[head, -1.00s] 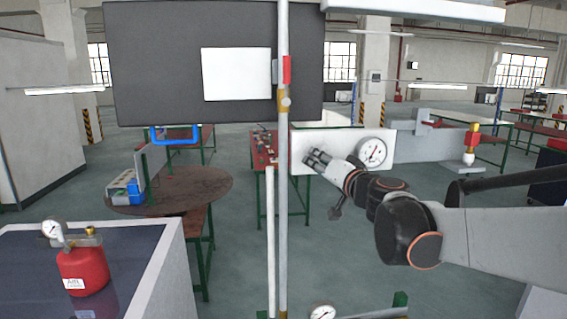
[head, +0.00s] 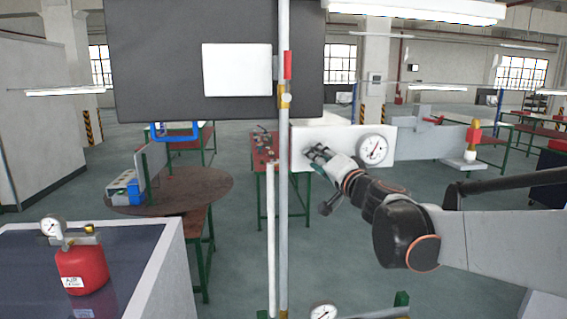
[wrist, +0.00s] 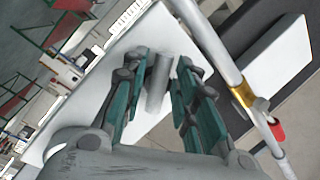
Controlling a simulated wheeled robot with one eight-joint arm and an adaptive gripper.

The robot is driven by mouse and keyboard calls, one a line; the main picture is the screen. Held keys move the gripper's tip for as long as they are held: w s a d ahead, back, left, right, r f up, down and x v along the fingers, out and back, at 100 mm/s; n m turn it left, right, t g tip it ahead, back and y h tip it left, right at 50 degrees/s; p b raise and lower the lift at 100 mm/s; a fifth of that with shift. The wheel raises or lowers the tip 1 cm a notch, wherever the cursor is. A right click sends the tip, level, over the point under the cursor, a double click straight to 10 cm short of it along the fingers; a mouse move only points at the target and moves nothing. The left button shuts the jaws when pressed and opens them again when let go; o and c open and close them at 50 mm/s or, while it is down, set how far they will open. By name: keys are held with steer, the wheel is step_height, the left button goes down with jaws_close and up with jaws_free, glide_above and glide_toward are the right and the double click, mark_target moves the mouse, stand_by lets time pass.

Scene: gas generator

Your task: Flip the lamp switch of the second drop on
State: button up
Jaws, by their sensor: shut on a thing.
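My gripper (head: 314,151) is in front of the white panel (head: 345,146) that carries a round gauge (head: 373,149), right of the vertical pole. In the wrist view, the fingers of my gripper (wrist: 160,75) stand on either side of a short grey cylinder (wrist: 158,88) and are shut on it. The white panel (wrist: 118,50) lies behind the cylinder. I cannot tell whether this grey piece is the lamp switch; no lamp switch is clearly recognisable in either view.
The grey vertical pole (head: 284,200) stands close to the left of my gripper and bears a red handle (head: 287,65) and a brass fitting. A large dark board (head: 160,70) is at the upper left. A red bottle (head: 82,268) stands on the box at the lower left.

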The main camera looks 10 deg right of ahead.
steer(key=shift+m+t+h+b, duration=0.3)
steer(key=shift+m+t+b, duration=0.15)
steer(key=shift+m, duration=1.05)
steer(key=o, duration=1)
steer(key=shift+r, duration=0.1)
